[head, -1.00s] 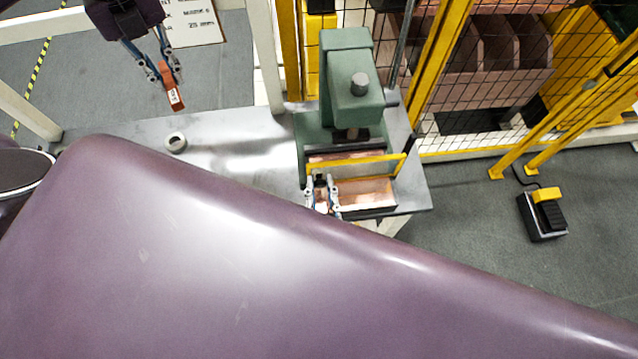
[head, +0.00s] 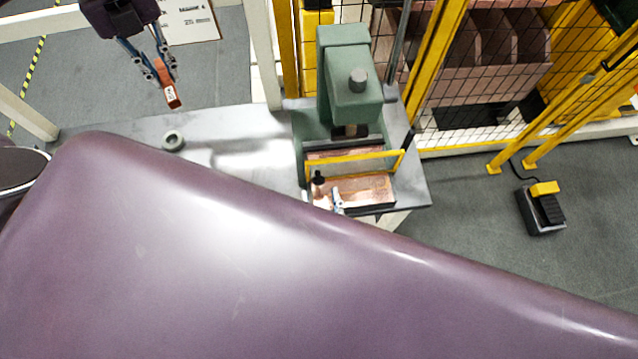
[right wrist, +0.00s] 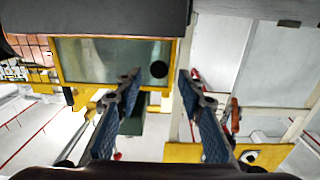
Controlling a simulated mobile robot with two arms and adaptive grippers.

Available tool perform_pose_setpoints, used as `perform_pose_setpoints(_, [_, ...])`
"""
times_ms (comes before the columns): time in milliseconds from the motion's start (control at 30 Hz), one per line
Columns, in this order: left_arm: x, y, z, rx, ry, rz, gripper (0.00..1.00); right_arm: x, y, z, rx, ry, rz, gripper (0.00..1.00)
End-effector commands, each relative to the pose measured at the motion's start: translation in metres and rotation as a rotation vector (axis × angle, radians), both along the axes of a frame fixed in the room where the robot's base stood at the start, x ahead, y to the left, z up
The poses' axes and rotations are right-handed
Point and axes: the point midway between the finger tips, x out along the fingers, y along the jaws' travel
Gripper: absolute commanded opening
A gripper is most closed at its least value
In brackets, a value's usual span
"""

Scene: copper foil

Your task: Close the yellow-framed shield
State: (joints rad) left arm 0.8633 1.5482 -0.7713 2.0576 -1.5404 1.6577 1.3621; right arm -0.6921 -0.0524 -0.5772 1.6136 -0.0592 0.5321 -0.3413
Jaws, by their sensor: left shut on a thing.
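The yellow-framed shield (head: 358,160) is at the front of the green press (head: 349,85), over copper-coloured material (head: 362,190). In the right wrist view its clear panel (right wrist: 105,62) fills the upper left, with a round black knob (right wrist: 158,69). My right gripper (right wrist: 160,78) is open, with the knob appearing between its fingertips; contact cannot be told. In the head view my right gripper (head: 323,200) is mostly hidden behind my purple arm, just below the black knob (head: 318,177). My left gripper (head: 166,82) is shut on an orange-brown block with a white label (head: 172,97).
A grey ring (head: 173,140) lies on the metal table (head: 235,130), with clear surface around it. Mesh fencing with yellow posts (head: 440,55) stands behind the press. A pedal with a yellow top (head: 545,190) is on the floor at right.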

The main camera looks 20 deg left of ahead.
Motion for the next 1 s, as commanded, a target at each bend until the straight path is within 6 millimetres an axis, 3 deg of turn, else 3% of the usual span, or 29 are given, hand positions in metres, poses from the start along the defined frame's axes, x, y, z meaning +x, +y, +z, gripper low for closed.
perform_pose_setpoints(200, [0.000, 0.000, 0.001, 0.000, -0.001, 0.000, 0.00, -0.042, -0.020, 0.000, -0.001, 0.003, 0.002, 0.36])
perform_pose_setpoints(400, [0.000, 0.000, 0.001, 0.000, -0.001, 0.000, 0.00, -0.063, -0.031, 0.000, -0.001, 0.002, 0.001, 0.36])
perform_pose_setpoints(1000, [0.000, 0.000, 0.001, 0.000, -0.001, 0.000, 0.00, -0.068, -0.033, 0.001, 0.000, 0.000, 0.000, 0.36])
